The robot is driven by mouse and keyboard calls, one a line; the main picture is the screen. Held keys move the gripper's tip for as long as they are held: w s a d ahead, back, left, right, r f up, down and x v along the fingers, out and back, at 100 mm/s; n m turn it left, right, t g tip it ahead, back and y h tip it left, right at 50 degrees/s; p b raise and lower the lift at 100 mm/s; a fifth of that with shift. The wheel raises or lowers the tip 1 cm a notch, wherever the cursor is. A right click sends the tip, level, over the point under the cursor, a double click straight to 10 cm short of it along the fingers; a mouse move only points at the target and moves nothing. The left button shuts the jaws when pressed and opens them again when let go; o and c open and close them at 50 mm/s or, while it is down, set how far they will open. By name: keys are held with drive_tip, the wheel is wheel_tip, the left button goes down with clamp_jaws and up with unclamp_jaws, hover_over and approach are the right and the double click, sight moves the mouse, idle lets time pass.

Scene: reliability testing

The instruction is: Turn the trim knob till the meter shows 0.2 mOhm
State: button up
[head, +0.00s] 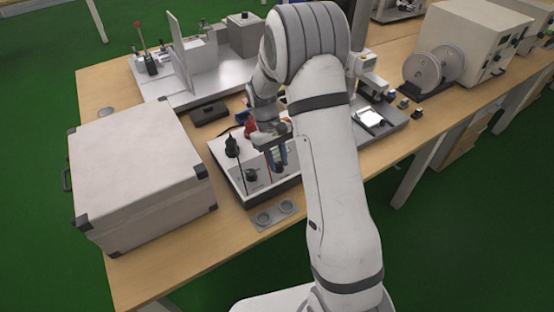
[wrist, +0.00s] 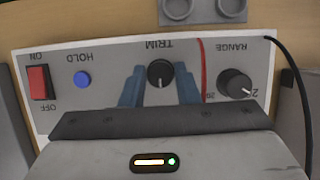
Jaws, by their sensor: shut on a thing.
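The meter box (head: 222,161) stands on the bench under my arm. In the wrist view its front panel (wrist: 110,65) appears upside down. The black trim knob (wrist: 160,72) is at its middle, its white pointer line towards the picture's bottom. My gripper (wrist: 159,88) is shut on the trim knob, a blue finger on each side. In the head view my gripper (head: 279,164) is over the panel, and the knob is hidden. No reading of the meter can be made out in either view.
The panel also has a range knob (wrist: 235,84), a blue hold button (wrist: 82,79) and a red on/off switch (wrist: 38,82). A red lead and a black cable (wrist: 299,90) run nearby. A large grey case (head: 140,165) stands left of the meter.

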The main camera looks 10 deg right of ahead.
drive_tip(key=o, duration=1)
drive_tip(key=shift+c, duration=0.2)
drive_tip(key=v, duration=0.7)
drive_tip(key=shift+r, duration=0.35)
drive_tip(key=shift+w+a, duration=0.1)
drive_tip(key=shift+w, duration=0.05)
